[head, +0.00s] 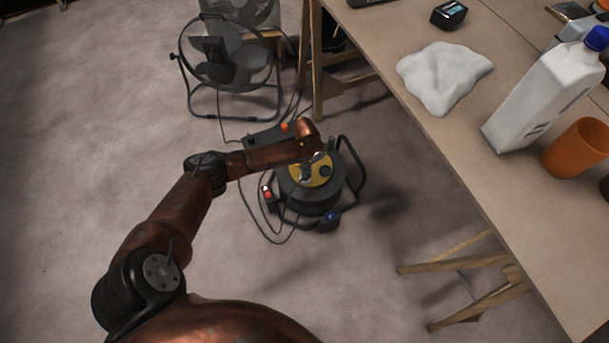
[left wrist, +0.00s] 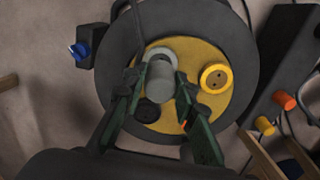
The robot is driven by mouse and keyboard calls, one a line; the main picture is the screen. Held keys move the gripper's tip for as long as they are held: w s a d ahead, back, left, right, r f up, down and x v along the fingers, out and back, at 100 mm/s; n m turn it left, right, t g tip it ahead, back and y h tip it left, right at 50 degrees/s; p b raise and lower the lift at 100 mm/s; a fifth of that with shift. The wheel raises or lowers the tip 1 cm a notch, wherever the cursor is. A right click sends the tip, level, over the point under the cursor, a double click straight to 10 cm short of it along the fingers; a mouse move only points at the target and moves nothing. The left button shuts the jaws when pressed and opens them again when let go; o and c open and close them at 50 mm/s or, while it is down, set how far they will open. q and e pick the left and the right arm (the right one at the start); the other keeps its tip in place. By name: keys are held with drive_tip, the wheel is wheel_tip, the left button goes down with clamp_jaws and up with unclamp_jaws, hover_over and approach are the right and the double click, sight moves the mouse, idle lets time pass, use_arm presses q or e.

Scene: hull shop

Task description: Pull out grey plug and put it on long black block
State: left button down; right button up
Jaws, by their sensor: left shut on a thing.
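The grey plug (left wrist: 160,82) stands over the yellow face of a black cable reel (left wrist: 112,45), in front of a round grey socket. My left gripper (left wrist: 158,92) is shut on it, with one green finger on each side. I cannot tell whether the plug is fully seated. In the head view my left gripper (head: 316,162) is over the reel (head: 310,200) on the floor, and the plug is hard to make out. The long black block (head: 262,138) lies behind my forearm; it also shows at the right of the left wrist view (left wrist: 284,68), with orange plugs. My right gripper is out of view.
A floor fan (head: 224,60) stands behind the reel. Loose cables lie around the reel. A workbench (head: 440,140) on wooden trestles stands at the right, with a white cloth (head: 443,76), white jug (head: 545,95) and orange cup (head: 577,148). Floor at the left is clear.

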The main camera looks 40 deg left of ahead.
use_arm(q)
drive_tip(key=shift+r+p, duration=0.75)
drive_tip(key=shift+r, duration=0.55)
